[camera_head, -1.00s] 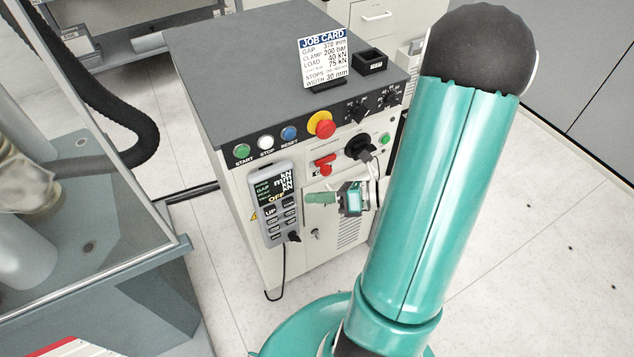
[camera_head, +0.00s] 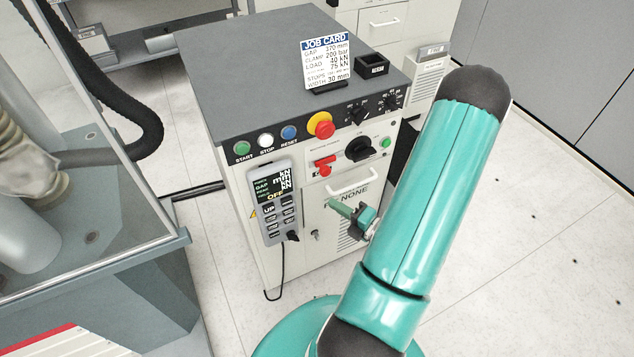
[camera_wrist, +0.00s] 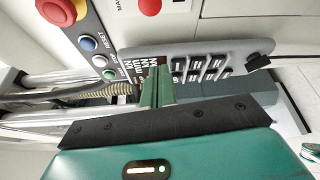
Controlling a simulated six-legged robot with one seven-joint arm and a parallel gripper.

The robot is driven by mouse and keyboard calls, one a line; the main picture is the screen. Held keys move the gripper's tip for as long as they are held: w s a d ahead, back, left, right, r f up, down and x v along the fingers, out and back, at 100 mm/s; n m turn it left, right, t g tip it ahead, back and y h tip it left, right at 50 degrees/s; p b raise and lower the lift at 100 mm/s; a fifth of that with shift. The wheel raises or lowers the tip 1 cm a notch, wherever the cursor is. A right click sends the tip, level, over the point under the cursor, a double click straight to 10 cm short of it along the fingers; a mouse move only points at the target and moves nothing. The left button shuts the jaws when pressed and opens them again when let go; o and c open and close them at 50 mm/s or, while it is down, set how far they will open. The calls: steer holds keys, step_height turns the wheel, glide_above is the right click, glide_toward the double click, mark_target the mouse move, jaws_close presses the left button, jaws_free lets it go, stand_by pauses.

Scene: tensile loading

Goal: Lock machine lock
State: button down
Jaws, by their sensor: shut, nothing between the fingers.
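The control cabinet (camera_head: 290,225) stands in the middle of the head view. On its front are a black rotary switch (camera_head: 362,148), its handle roughly level, and a small red lock-like piece (camera_head: 324,166) to its left; its fine shape is too small to tell. A small dark keyhole-like fitting (camera_head: 316,234) sits lower on the door. My gripper (camera_head: 334,205) is shut and empty in front of the door, below the red piece and right of the pendant. Its green fingers also show in the wrist view (camera_wrist: 157,88), pointing towards the pendant.
The grey pendant (camera_head: 276,204) hangs on the cabinet's left front, its cable drooping below. Start, stop and reset buttons and a red emergency stop (camera_head: 323,129) line the upper panel. A job card (camera_head: 326,62) and black box (camera_head: 371,63) stand on top. A clear-walled machine is at left.

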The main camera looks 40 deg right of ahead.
steer(key=shift+d+f, duration=0.15)
steer(key=w+a, duration=0.1)
steer(key=w, duration=0.9)
steer(key=d, duration=0.2)
steer(key=s+d, duration=0.1)
steer(key=shift+d, duration=0.35)
steer(key=shift+s+d, duration=0.3)
steer(key=shift+d, duration=0.7)
steer(key=shift+s+d, duration=0.3)
steer(key=shift+d, duration=0.65)
